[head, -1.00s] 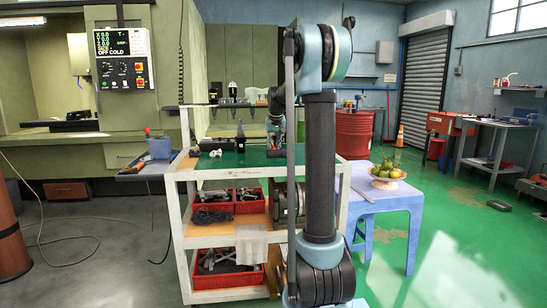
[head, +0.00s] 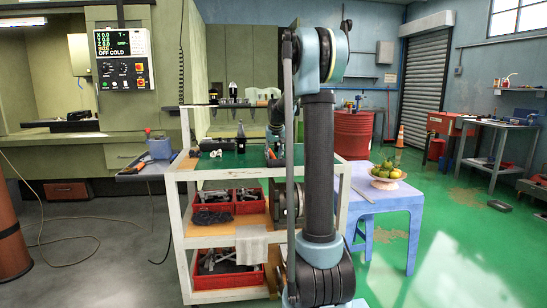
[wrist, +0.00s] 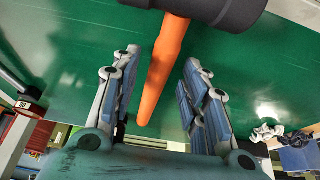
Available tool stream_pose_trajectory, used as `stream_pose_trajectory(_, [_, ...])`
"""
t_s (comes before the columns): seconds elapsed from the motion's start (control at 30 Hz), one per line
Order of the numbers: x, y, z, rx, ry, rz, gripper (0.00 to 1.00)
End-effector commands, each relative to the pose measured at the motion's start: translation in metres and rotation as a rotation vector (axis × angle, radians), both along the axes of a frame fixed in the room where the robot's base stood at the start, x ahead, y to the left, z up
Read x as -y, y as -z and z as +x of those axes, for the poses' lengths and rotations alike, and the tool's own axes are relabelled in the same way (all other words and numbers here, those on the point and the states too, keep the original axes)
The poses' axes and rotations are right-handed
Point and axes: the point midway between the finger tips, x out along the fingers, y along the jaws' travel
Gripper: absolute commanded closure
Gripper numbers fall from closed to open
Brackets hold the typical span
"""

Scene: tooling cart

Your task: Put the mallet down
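The mallet (wrist: 168,62) shows in the wrist view, with an orange handle and a black head at the top edge, over the green cart top (wrist: 60,35). My gripper (wrist: 162,60) is open. Its two fingers stand on either side of the handle, with a visible gap on both sides. The mallet appears to lie on the green top. In the head view my arm hides most of the gripper and mallet at the right part of the cart top (head: 225,162).
A dark bottle (head: 241,137) and small white parts (head: 215,153) stand on the cart top. Red bins (head: 228,262) fill the lower shelves. A blue table (head: 385,197) with a fruit bowl (head: 386,178) stands at the right. The cart top's front left is clear.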

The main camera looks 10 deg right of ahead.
Motion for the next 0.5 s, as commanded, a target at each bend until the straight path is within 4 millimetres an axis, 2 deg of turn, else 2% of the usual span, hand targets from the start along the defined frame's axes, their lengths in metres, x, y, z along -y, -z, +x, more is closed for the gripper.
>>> stream_pose_trajectory(0.27, [0.0,-0.011,-0.005,0.0,0.0,0.0,0.59])
stream_pose_trajectory(0.5, [0.0,-0.051,-0.023,0.0,0.0,0.0,0.59])
